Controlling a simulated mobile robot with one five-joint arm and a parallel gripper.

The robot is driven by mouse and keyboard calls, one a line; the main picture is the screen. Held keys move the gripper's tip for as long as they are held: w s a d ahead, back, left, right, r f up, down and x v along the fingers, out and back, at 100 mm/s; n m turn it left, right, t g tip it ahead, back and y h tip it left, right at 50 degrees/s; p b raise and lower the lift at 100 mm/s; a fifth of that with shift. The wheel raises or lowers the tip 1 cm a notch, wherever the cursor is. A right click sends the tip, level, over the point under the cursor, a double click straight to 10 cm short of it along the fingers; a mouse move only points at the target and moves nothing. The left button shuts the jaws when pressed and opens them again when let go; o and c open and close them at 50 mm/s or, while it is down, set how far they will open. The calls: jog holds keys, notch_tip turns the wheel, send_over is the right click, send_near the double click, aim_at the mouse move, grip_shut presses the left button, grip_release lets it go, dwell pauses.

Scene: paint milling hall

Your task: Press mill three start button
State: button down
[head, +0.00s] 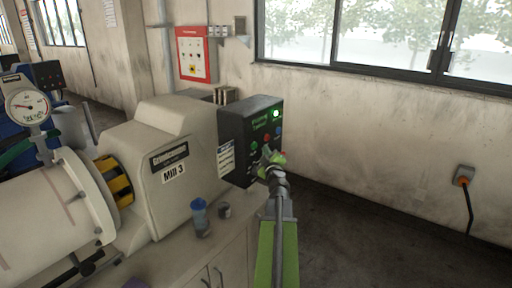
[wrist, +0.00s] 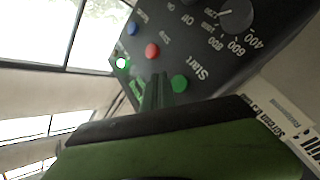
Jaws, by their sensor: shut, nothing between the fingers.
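The mill three control box (head: 236,125) is a black box on the right end of the white mill housing labelled "Mill 3" (head: 172,168). Its green start button (wrist: 180,83), with "Start" printed beside it, is clear in the wrist view; a green button (head: 254,147) shows in the head view. A red stop button (wrist: 152,50) and a blue button (wrist: 131,28) sit in line with it. A green lamp (head: 276,113) is lit. My gripper (head: 268,156) is shut and empty in front of the panel. Its fingertips (wrist: 160,80) appear just left of the start button; contact cannot be told.
A dial (wrist: 238,14) is on the same panel. A blue-capped bottle (head: 201,218) and a small dark jar (head: 225,211) stand on the cabinet below the box. A white drum (head: 50,215) is at left. The floor right of my arm is clear.

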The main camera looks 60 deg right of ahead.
jog(key=s, duration=0.3)
jog(key=shift+s, duration=0.1)
dwell(0.8)
